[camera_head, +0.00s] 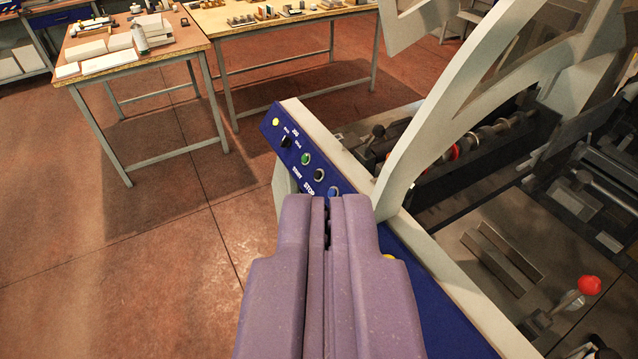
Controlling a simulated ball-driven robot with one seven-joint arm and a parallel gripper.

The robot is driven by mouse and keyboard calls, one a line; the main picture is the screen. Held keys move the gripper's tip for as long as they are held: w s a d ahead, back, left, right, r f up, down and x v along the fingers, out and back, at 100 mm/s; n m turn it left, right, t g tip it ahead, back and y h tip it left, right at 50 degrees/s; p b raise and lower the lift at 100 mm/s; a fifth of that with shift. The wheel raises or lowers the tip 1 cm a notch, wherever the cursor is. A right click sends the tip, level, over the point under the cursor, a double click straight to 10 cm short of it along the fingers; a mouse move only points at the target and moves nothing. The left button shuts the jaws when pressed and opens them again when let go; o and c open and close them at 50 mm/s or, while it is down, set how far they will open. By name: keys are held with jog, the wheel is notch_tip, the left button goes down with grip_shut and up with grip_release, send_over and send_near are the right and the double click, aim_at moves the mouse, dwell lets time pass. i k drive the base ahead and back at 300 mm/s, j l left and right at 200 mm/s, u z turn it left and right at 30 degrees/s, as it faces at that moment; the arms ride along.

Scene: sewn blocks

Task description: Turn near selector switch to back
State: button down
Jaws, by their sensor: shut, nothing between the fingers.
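My gripper (327,203) is shut and empty, its purple fingers pointing away over the blue control panel (420,285) of the machine. A small black selector switch (286,141) sits at the panel's far end, beyond my fingertips. Between it and my fingertips are a green button (306,158), a dark button with a pale ring (319,174) and a blue knob or button (334,191). The blue one is close to my fingertips; I cannot tell whether they touch. My fingers hide the panel's middle, and no nearer selector switch is clearly visible.
A yellow lamp (276,121) is at the panel's far end. A pale curved machine frame (440,110) rises close on the right. A red-knobbed lever (588,286) stands at lower right. Two worktables (140,60) stand behind; the floor at left is clear.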

aim_at(286, 142)
jog(key=i+j, duration=0.35)
jog(key=i+j+u, duration=0.1)
jog(key=i+j, duration=0.2)
jog(key=i, duration=0.3)
jog(key=i+j, duration=0.3)
jog(key=i, duration=0.2)
jog(key=i+j+u, duration=0.1)
jog(key=i+j, duration=0.2)
jog(key=i, duration=0.15)
jog(key=i+j, duration=0.3)
jog(key=i, duration=0.2)
jog(key=u, duration=0.05)
